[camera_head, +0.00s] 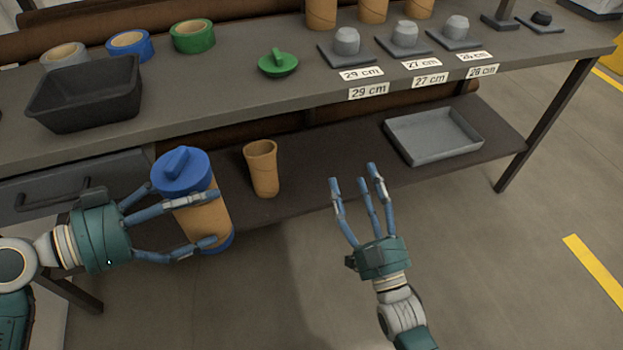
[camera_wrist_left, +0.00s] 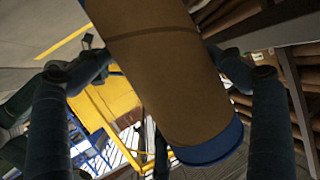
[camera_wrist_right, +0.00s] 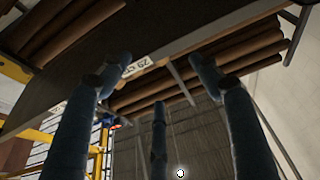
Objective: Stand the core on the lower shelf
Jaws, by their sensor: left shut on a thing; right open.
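My left gripper (camera_head: 205,220) is shut on a brown cardboard core (camera_head: 205,215) with a blue cap (camera_head: 182,172) on top and a blue rim at its lower end. The core is slightly tilted at the left end of the lower shelf (camera_head: 330,185); I cannot tell whether it touches the shelf. In the left wrist view the core (camera_wrist_left: 170,70) lies between the fingers, its blue end (camera_wrist_left: 210,148) low. A shorter, open-topped brown core (camera_head: 262,170) stands on the lower shelf to its right. My right gripper (camera_head: 362,195) is open and empty, in front of the shelf.
A grey tray (camera_head: 435,137) occupies the lower shelf's right part. The upper bench holds a dark bin (camera_head: 85,97), tape rolls (camera_head: 130,45), a green cap (camera_head: 278,64), grey holders (camera_head: 405,40) with length labels and several cores (camera_head: 321,12). A drawer (camera_head: 75,185) is at left.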

